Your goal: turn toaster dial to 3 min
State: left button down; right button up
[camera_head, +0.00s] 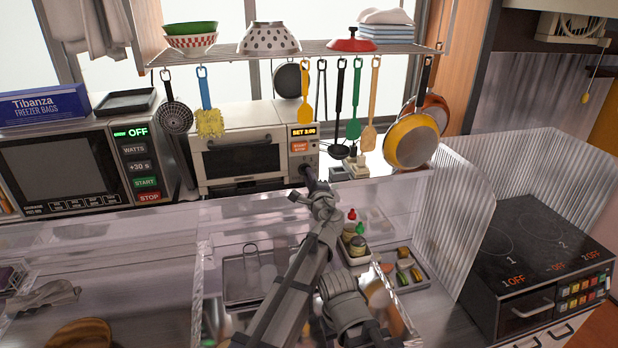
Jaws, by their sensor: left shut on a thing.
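The toaster (212,128) stands on the counter at the back, right of the microwave. Its door, with a horizontal handle, is closed. The small display (303,132) at its upper right glows and seems to read "SET 3:00"; the digits are small. A start/stop button (300,147) sits below it. My left gripper (308,174) reaches up to the lower right of the toaster front and is shut on the dial there. The dial is mostly hidden behind the gripper. My right gripper is not in view.
The microwave (70,170) stands to the left. Utensils hang from the shelf (340,47) above the toaster. Clear plastic panels (120,235) stand in front of the appliances. A ribbed guard (465,215) and a stove (530,250) are at the right.

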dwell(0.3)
pick_arm(q)
jog(key=c, duration=0.9)
grip_release()
